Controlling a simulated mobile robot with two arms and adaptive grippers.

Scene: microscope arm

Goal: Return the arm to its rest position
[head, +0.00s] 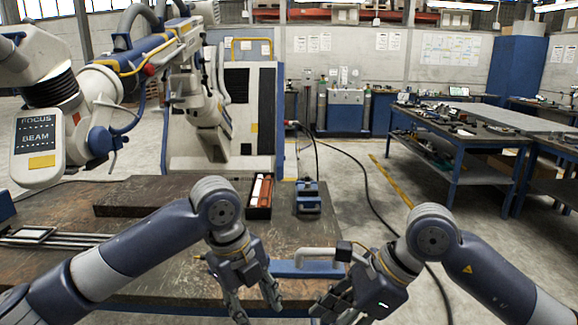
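The microscope arm (150,62) is a large white and blue jointed arm at the upper left. Its near end carries a panel (38,147) marked FOCUS and BEAM, raised above the left of the workbench. Another white section (208,115) hangs down farther right. My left gripper (257,306) is low in the middle, its fingers apart and empty, well below and right of the panel. My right gripper (335,312) is just right of it, pointing left, with its fingers apart and nothing seen between them. Neither gripper touches the arm.
The dark workbench (150,199) holds a red and white item in a black tray (259,198), a blue device (308,198) and metal rods (55,238). A white handle (316,253) stands near my grippers. A cable (368,190) crosses the floor; side tables (470,150) stand right.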

